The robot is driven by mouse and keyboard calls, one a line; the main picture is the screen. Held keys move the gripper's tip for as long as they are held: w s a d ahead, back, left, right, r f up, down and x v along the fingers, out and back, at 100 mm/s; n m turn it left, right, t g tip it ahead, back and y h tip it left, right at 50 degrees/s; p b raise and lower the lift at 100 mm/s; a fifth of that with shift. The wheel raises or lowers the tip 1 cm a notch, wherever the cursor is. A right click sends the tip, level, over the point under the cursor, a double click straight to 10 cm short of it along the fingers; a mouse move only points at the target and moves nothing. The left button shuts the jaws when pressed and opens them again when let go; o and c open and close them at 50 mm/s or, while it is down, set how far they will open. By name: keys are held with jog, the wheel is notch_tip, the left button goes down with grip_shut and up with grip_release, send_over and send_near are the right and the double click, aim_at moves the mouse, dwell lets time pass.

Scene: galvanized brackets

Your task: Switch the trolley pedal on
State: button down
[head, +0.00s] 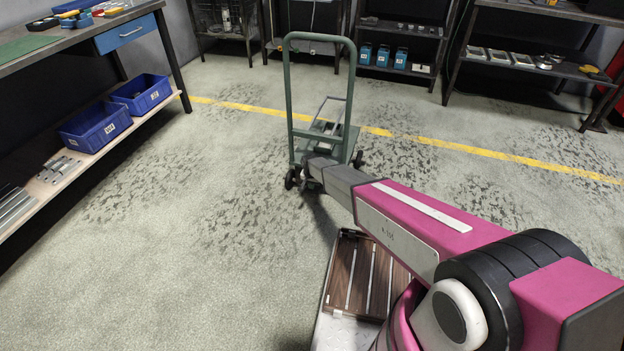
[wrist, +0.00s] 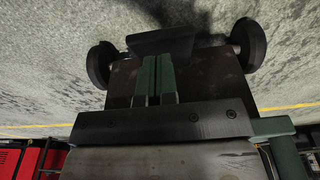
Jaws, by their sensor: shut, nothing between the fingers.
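The trolley (head: 291,95) has a green upright handle frame and stands on the floor ahead, with dark wheels at its near end. In the wrist view its end shows between two black wheels (wrist: 249,46). A dark plate that looks like the pedal (wrist: 162,41) sticks out between them. My gripper (wrist: 157,62) is shut and empty, its two narrow fingers side by side, with the tips at the plate's edge. I cannot tell whether they touch it or whether the pedal is up or down. In the head view my arm hides the gripper and pedal.
A workbench with blue bins (head: 97,124) on its low shelf stands at left. Shelves (head: 400,45) line the back. A yellow floor line (head: 480,150) runs behind the trolley. The floor left of the trolley is clear.

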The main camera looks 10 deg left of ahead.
aim_at(311, 192)
jog(key=shift+s+f, duration=0.2)
jog(key=shift+f, duration=0.3)
jog(key=shift+s+f+t, duration=0.2)
jog(key=shift+f+t, duration=0.05)
jog(key=shift+t, duration=0.05)
jog(key=shift+s+f, duration=0.15)
jog(key=shift+s+f+t, duration=0.4)
jog(key=shift+f+t, duration=0.2)
jog(key=shift+t, duration=1.2)
jog(key=shift+s+a+f, duration=0.1)
jog(key=shift+s+f, duration=0.15)
jog(key=shift+f, duration=1.1)
jog(key=shift+s+f, duration=0.2)
jog(key=shift+f, duration=1.15)
jog(key=shift+r, duration=0.1)
